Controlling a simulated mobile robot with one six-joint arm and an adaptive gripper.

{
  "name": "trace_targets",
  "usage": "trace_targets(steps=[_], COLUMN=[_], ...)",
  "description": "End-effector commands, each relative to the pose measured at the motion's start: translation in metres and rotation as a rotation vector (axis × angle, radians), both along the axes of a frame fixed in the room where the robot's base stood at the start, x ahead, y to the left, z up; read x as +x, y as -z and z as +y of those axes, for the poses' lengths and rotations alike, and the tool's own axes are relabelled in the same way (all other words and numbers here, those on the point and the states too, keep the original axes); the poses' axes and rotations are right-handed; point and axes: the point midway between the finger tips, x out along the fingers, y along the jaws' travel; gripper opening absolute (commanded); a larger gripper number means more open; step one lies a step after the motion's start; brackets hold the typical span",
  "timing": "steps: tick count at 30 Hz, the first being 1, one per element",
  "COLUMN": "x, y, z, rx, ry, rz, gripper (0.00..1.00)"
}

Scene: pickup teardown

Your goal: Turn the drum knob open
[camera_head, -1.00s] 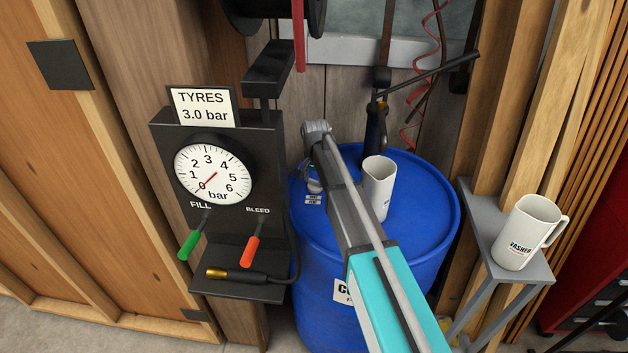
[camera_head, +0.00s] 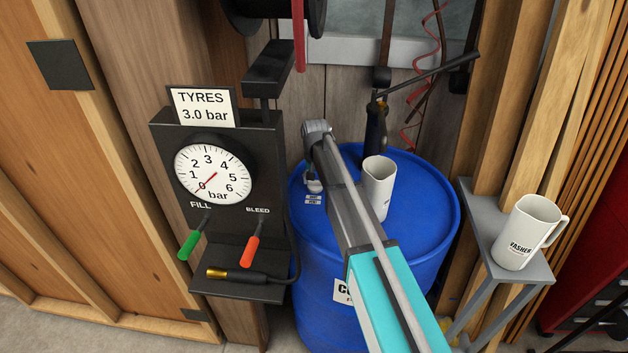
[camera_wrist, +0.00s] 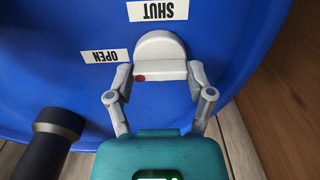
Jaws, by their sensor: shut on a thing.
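The blue drum (camera_head: 425,215) stands beside the gauge post, and its top also fills much of the wrist view (camera_wrist: 225,30). The drum knob (camera_wrist: 160,48) is a pale grey round piece with a raised bar and a red dot near the bar's left end. My gripper (camera_wrist: 161,74) is shut on the knob, one finger at each side. A SHUT label (camera_wrist: 158,10) lies beyond the knob, and an OPEN label (camera_wrist: 104,56) lies to its left. Both read upside down there. In the head view my gripper (camera_head: 314,184) is small and the knob is mostly hidden by it.
A white jug (camera_head: 378,185) and a black-handled tool (camera_head: 376,125) stand on the drum top. Another white jug (camera_head: 528,235) sits on a grey stand at the right. The tyre gauge post (camera_head: 215,170) with its hose is close at the left.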

Motion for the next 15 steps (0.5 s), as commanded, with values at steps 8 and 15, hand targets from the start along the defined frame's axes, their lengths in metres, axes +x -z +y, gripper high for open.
trace_targets(steps=[8, 15], x=[0.0004, 0.0001], y=[0.0, 0.0], z=[0.0002, 0.0002], rx=[0.0, 0.0], ry=[-0.001, 0.0], rz=[-0.001, 0.0], gripper=[0.98, 1.0])
